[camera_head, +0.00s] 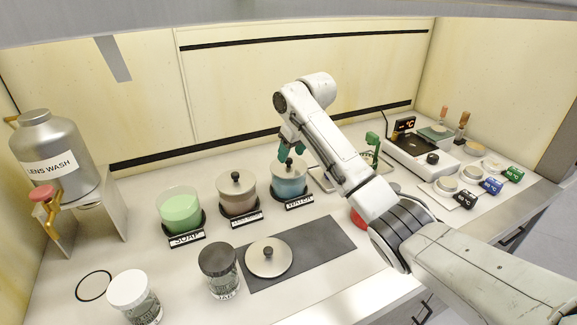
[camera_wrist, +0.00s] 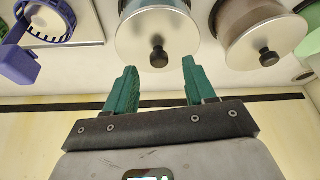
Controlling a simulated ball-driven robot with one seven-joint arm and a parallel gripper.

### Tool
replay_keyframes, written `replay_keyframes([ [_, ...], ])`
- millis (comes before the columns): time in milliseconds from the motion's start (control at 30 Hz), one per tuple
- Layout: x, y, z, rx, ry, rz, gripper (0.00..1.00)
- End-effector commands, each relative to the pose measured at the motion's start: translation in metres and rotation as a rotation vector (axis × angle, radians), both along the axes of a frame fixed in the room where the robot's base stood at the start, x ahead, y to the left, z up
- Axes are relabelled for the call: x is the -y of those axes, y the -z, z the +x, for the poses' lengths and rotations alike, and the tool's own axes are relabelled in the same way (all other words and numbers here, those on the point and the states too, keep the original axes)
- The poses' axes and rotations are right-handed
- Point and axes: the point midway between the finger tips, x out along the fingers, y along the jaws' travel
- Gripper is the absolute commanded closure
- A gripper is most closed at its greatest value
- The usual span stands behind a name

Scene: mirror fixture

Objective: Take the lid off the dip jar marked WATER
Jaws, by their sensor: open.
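The jar marked WATER (camera_head: 290,187) holds blue liquid and stands at the right end of a row of three jars. Its round metal lid (camera_wrist: 140,38) is on, with a black knob (camera_wrist: 158,57) at its centre. My gripper (camera_head: 290,152) is above this jar in the head view, partly covering the lid. In the wrist view my gripper (camera_wrist: 159,64) is open, with one green finger on each side of the knob's line. The knob lies between or just past the fingertips; I cannot tell which. Nothing is held.
A middle jar (camera_head: 238,200) with its lid on stands close on the left. The SOAP jar (camera_head: 180,212) is open. A loose lid (camera_head: 268,258) lies on the dark mat (camera_head: 325,240), whose right part is bare. A wire stand (camera_head: 318,180) is right of the WATER jar.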

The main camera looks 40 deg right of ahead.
Motion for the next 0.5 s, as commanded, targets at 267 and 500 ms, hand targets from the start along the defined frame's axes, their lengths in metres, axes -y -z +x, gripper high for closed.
replay_keyframes([
  [267, 0.001, 0.024, 0.01, 0.0, 0.0, 0.0, 0.45],
  [500, 0.001, 0.025, 0.01, 0.001, 0.0, 0.0, 0.48],
])
